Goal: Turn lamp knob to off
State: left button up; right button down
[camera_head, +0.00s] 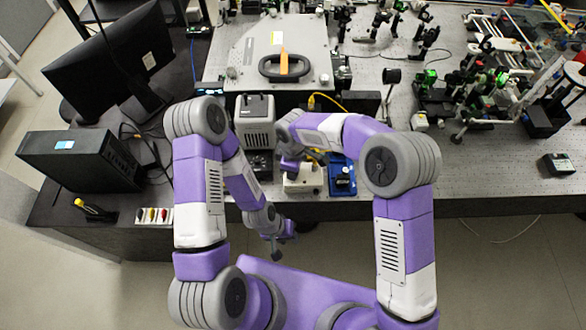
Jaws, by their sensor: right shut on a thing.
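My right gripper (290,164) reaches down at the bench's front edge, just over a small white box (302,182). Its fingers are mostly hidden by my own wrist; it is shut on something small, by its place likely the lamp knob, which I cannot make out. A grey vented housing (255,110), possibly the lamp, stands just left of that wrist. My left gripper (277,252) hangs low in front of the bench, over the floor, apart from everything. Its fingers are too small to tell open from shut.
A blue box (342,175) stands right of the white box. Behind is a grey cover with a black handle (285,68). A monitor (112,60) and black computer (80,158) stand at left. Optics crowd the right; the bench's front right is mostly clear around a small black box (559,164).

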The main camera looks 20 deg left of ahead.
jog(key=shift+r, duration=0.1)
jog(key=c, duration=1)
grip_release()
notch_tip(320, 180, up, 8)
jog(key=shift+f, duration=0.25)
